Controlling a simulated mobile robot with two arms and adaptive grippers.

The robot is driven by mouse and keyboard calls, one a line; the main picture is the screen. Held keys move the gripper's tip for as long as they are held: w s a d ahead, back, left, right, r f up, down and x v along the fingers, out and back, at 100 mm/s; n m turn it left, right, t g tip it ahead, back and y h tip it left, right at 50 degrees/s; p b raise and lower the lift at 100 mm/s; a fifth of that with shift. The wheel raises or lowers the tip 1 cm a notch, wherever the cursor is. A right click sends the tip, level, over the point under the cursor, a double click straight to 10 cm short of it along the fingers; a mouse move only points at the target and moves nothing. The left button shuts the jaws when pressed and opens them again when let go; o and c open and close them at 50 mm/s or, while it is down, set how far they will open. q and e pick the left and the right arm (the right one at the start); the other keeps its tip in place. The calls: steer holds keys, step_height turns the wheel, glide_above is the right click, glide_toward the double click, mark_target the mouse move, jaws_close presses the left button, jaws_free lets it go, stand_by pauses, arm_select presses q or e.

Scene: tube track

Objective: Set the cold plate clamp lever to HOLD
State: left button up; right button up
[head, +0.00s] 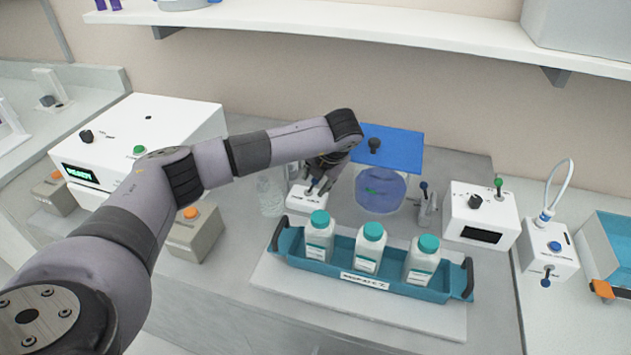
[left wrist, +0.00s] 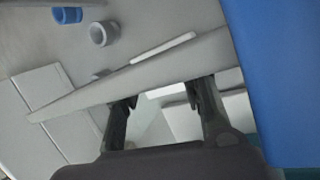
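My left gripper (head: 322,178) reaches down over a small white labelled box (head: 306,200) with a short blue-tipped lever (head: 314,187). The box's label is too small to read, so I cannot tell for sure that it is the cold plate clamp. The fingers partly hide the lever, and I cannot tell whether they touch it. In the left wrist view the two fingers of the left gripper (left wrist: 163,102) stand apart with nothing clearly held between them. My right gripper is not in view.
A clear vessel with a blue lid (head: 405,148) stands right of my gripper. A teal tray (head: 290,246) with three teal-capped bottles is in front. A clear bottle (head: 270,193) stands left of the small box. A grey stand with a blue-knobbed lever (head: 425,205) is farther right.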

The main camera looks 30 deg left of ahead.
arm_select(q)
steer(key=v, duration=1)
steer(key=shift+r, duration=0.25)
steer(key=shift+s, duration=0.1)
